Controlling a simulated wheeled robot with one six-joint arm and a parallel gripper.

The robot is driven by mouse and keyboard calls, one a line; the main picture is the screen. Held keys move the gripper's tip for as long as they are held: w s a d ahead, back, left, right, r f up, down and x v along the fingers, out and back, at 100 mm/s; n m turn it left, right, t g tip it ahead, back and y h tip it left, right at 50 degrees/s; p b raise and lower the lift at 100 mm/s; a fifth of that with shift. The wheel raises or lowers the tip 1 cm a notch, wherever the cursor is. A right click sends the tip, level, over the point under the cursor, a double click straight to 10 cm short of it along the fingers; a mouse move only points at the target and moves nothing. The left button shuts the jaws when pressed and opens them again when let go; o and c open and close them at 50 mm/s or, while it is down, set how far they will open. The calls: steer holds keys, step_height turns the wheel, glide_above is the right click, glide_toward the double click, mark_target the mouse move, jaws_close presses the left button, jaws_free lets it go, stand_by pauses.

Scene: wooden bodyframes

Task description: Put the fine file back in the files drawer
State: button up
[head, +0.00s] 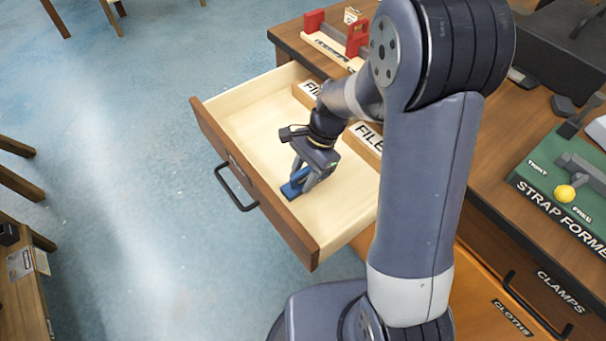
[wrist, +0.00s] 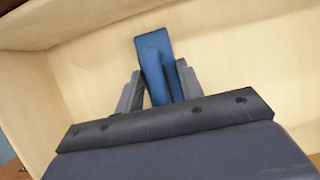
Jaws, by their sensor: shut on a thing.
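The files drawer (head: 345,225) is pulled open, with a wooden front, a black handle and a pale inside. My gripper (head: 302,183) is down inside it, near the front wall. It is shut on a blue thing (head: 291,190), which looks like the handle of the fine file. In the wrist view the blue handle (wrist: 155,65) stands between the two grey fingers (wrist: 158,92), close to the pale drawer floor (wrist: 95,80). I cannot tell if it touches the floor. The rest of the file is hidden.
A red-ended rack (head: 335,40) stands on the bench above. A green strap former board (head: 560,185) is at right. The drawer floor left of my gripper is clear.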

steer(key=shift+f, duration=0.15)
steer(key=o, duration=1)
steer(key=shift+o, duration=0.2)
steer(key=p+v, duration=0.1)
steer(key=v, duration=1.1)
